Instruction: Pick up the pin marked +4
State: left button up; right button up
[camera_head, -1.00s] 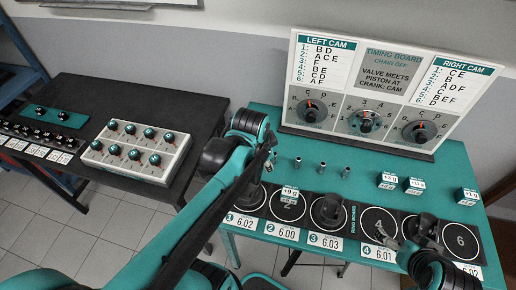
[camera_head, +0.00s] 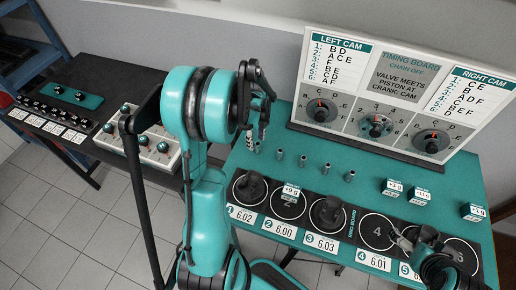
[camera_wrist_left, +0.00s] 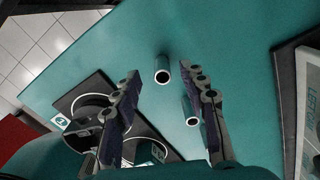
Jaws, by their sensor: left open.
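Several small grey metal pins stand in a row on the teal table; in the head view they include one (camera_head: 279,154), a second (camera_head: 302,161) and a third (camera_head: 326,168). No mark such as +4 is readable on them. My left gripper (camera_head: 258,135) hangs at the left end of the row, partly hidden by my arm. In the left wrist view the left gripper (camera_wrist_left: 162,85) is open and empty. One hollow pin (camera_wrist_left: 162,76) appears between its fingertips, and another (camera_wrist_left: 191,118) beside the right-hand finger. My right gripper (camera_head: 404,238) is over the numbered pads, its jaws unclear.
The timing board (camera_head: 376,125) stands behind the pins. Small weight-marked boxes (camera_head: 393,187) sit to the right. A row of numbered pads (camera_head: 379,230) lines the front, some carrying dark parts (camera_head: 326,211). A knobbed white panel (camera_head: 116,131) is on the dark left table.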

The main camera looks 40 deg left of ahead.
aim_at(257, 143)
pick_arm(q)
notch_tip(257, 143, down, 5)
jog(key=shift+w+d+r+b, duration=0.15)
jog(key=shift+r+b, duration=0.05)
jog(key=shift+b, duration=0.5)
jog(key=shift+r, duration=0.1)
grip_shut()
jog(key=shift+r, duration=0.1)
